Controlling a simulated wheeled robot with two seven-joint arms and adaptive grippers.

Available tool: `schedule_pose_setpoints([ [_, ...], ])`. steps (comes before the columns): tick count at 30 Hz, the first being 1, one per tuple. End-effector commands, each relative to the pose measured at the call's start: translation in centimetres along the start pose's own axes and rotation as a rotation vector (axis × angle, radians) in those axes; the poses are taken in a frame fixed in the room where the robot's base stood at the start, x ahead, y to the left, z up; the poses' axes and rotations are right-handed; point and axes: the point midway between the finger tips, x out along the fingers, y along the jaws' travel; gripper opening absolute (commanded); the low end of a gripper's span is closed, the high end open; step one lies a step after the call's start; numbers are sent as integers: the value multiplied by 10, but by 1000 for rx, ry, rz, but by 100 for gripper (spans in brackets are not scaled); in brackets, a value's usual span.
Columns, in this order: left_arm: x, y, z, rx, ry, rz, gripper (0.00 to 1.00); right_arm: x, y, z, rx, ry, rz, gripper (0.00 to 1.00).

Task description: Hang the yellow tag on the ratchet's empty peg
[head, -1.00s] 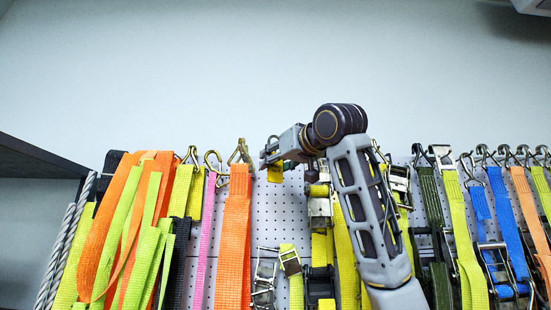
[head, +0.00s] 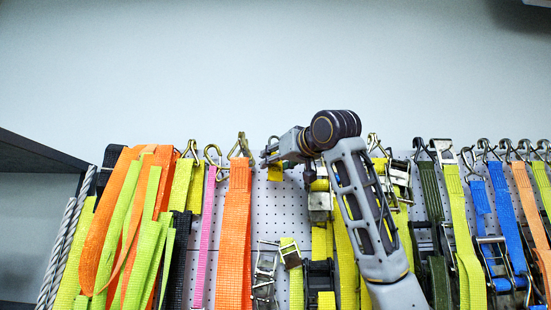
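The yellow tag (head: 275,172) is a small yellow piece just below my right gripper (head: 268,157), in front of the pegboard. The fingers look closed at its upper edge, and the tag hangs from them. My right arm comes in from the lower right and covers part of the wall. Metal ratchets hang on the board, one silver (head: 264,275) below the tag and one dark (head: 320,275) to its right. I cannot make out which peg is empty. My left gripper is not in view.
A wide orange strap (head: 235,235) hangs close to the left of my gripper, with a pink strap (head: 202,240) beyond it. Yellow straps hang behind my arm. Bare white pegboard (head: 277,210) shows below the tag. The wall above is clear.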

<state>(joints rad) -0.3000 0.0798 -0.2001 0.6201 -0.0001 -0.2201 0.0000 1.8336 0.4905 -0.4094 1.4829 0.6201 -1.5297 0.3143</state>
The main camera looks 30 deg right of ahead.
Motion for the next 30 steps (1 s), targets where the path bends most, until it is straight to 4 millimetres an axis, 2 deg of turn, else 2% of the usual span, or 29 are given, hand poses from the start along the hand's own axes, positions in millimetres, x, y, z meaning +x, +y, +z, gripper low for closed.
schedule_pose_setpoints([
  [18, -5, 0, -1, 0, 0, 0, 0, 19, 12, 2, 1, -2, 1, 16],
  [30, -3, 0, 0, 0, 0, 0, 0, 28, 16, 11, 0, 0, 0, 16],
])
